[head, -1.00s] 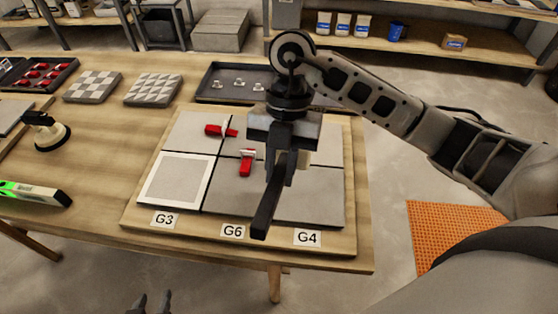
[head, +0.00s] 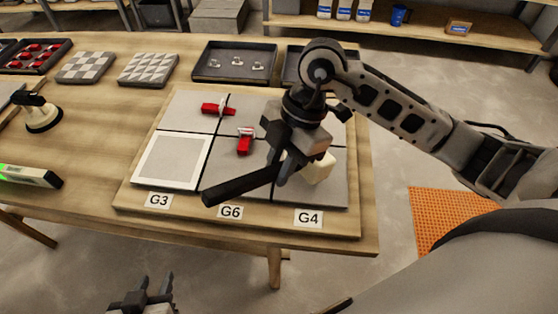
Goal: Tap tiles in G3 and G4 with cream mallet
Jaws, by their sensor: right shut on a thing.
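My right gripper (head: 290,168) is shut on the mallet, whose black handle (head: 238,187) points to the lower left and whose cream head (head: 318,168) is over the G4 tile (head: 328,190). I cannot tell whether the head touches that tile. The G3 tile (head: 172,161), with a white border, lies at the front left of the board above its G3 label (head: 158,200). The G4 label (head: 308,218) is at the front right. My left gripper (head: 150,294) is low at the bottom edge, off the table, with its two fingers apart and empty.
A suction cup (head: 42,115) and a level (head: 30,176) lie at left. Trays (head: 235,64) and patterned tiles (head: 148,69) stand behind the board.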

